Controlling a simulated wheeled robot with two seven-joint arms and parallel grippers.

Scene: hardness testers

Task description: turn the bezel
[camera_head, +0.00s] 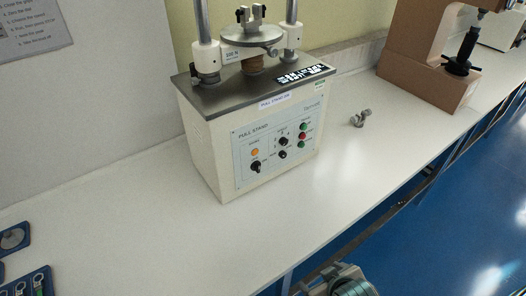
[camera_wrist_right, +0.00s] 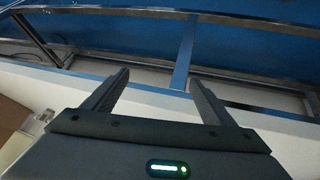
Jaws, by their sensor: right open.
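No dial bezel can be made out clearly in either view. A cream pull stand (camera_head: 235,135) stands on the bench, with a round metal plate (camera_head: 251,36) and small clamp on top between two columns. Its front panel carries black knobs (camera_head: 256,166) and coloured buttons. My right gripper (camera_head: 340,283) shows only in part at the bottom of the head view, in front of the bench edge and apart from the stand. In the right wrist view its two fingers (camera_wrist_right: 158,77) are spread with nothing between them. My left gripper is out of sight.
A white bench (camera_head: 120,210) runs along the wall, clear in front of the stand. A small metal part (camera_head: 359,118) lies right of the stand. A brown tester (camera_head: 425,70) stands farther right. Blue trays (camera_head: 14,238) lie at lower left. Metal frame rails (camera_wrist_right: 185,50) show in the wrist view.

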